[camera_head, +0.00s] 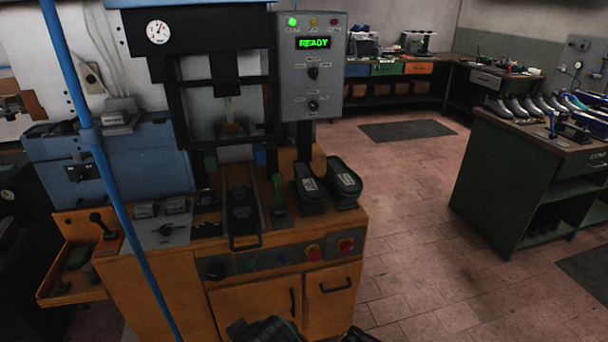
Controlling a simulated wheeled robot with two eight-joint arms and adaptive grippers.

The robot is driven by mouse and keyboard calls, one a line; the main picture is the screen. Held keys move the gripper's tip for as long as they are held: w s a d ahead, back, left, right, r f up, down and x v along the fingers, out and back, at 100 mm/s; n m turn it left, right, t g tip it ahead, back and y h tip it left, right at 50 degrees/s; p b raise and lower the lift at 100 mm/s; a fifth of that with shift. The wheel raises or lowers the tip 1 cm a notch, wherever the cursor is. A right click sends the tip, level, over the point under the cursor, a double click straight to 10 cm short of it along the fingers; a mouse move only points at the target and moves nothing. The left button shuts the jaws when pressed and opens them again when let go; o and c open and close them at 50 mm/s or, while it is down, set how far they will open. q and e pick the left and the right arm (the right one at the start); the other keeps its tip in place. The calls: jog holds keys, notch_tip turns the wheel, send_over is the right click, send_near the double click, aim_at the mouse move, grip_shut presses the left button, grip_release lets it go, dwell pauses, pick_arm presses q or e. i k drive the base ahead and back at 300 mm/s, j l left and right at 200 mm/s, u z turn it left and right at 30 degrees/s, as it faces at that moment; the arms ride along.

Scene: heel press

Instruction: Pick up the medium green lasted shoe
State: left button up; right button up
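A row of lasted shoes (533,106) stands on the green workbench at the right, mostly dark or grey, with one bluish-green shoe (571,102) near the right end. Sizes are too small to tell, so I cannot tell which is the medium green one. Two dark shoe-shaped pieces with pale labels, a left one (309,190) and a right one (343,184), lie side by side on the orange press table. Dark parts that look like my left gripper (265,330) and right gripper (360,335) show at the bottom edge, cut off, far from the shoes. Their fingers are hidden.
The press's grey control box (311,68) reads READY. A green-handled tool (279,196) and a black tray (242,212) lie on the press table. A blue pole (96,140) crosses the left foreground. Tiled floor (415,235) is clear between press and green bench (519,178).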

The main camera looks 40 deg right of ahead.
aim_at(348, 184)
jog(key=l+u, duration=0.2)
jog(key=l, duration=0.25)
jog(key=k+l+u, duration=0.15)
jog(key=l, duration=0.3)
jog(key=l+u, duration=0.2)
jog(key=l, duration=0.25)
jog(key=k+l+u, duration=0.15)
jog(key=l, duration=0.3)
jog(key=k+l+u, duration=0.2)
jog(key=l, duration=0.2)
jog(key=i, duration=0.05)
